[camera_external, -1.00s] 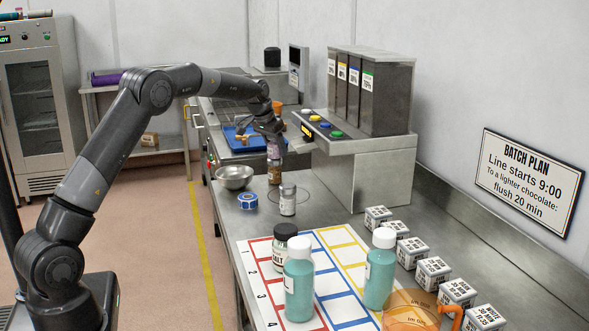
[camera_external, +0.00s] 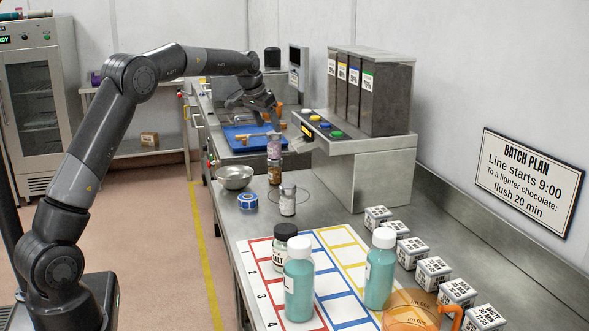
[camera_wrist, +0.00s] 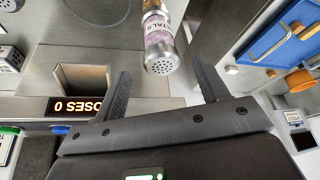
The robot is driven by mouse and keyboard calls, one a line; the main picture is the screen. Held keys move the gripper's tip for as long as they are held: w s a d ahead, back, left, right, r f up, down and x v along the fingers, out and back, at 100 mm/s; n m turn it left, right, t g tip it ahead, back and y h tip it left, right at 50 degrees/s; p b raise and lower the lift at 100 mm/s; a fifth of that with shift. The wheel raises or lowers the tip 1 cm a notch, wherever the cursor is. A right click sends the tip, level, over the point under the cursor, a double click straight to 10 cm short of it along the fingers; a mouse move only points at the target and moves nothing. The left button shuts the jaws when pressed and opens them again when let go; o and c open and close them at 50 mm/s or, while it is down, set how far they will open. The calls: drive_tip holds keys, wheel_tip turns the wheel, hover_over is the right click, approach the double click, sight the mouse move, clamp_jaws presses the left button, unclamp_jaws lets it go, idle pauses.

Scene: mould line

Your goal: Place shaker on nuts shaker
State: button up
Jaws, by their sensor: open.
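A shaker with a pinkish label and a silver cap (camera_external: 274,146) stands upright on top of the brown nuts shaker (camera_external: 274,173) on the steel bench. The two look lined up. In the wrist view the pink-labelled shaker (camera_wrist: 159,45) shows its perforated cap, and its label partly reads "TALS". My gripper (camera_external: 256,110) is open and empty, above and behind the stack. In the wrist view the fingers (camera_wrist: 163,88) are spread wide, and the shaker lies beyond them, apart from both.
A steel bowl (camera_external: 235,178), a blue tape roll (camera_external: 248,201) and another shaker (camera_external: 287,201) stand near the stack. The dispenser (camera_external: 361,160) stands to its right and a blue tray (camera_external: 245,138) behind. Teal bottles (camera_external: 299,283) stand on the front grid.

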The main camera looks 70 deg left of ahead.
drive_tip(key=v, duration=0.3)
drive_tip(key=s+d+r+m, duration=0.15)
drive_tip(key=s+d, duration=0.25)
drive_tip(key=d, duration=0.5)
drive_tip(key=s+d+r+h, duration=0.1)
drive_tip(key=s+d+r, duration=0.2)
drive_tip(key=d, duration=0.7)
drive_tip(key=s+d+r+m, duration=0.1)
drive_tip(key=s+d+r, duration=0.25)
drive_tip(key=d, duration=0.55)
drive_tip(key=s+d+f+m, duration=0.1)
drive_tip(key=s+d+f, duration=0.2)
drive_tip(key=s+d, duration=0.2)
drive_tip(key=s+d+f+m+t, duration=0.1)
drive_tip(key=s+d+f, duration=0.3)
drive_tip(key=s, duration=0.6)
drive_tip(key=s+d+f+m+h, duration=0.1)
drive_tip(key=s+d+f, duration=0.2)
drive_tip(key=s+d, duration=0.4)
drive_tip(key=shift+s+d+f+t, duration=0.3)
drive_tip(key=shift+s+d, duration=0.05)
drive_tip(key=shift+d, duration=0.25)
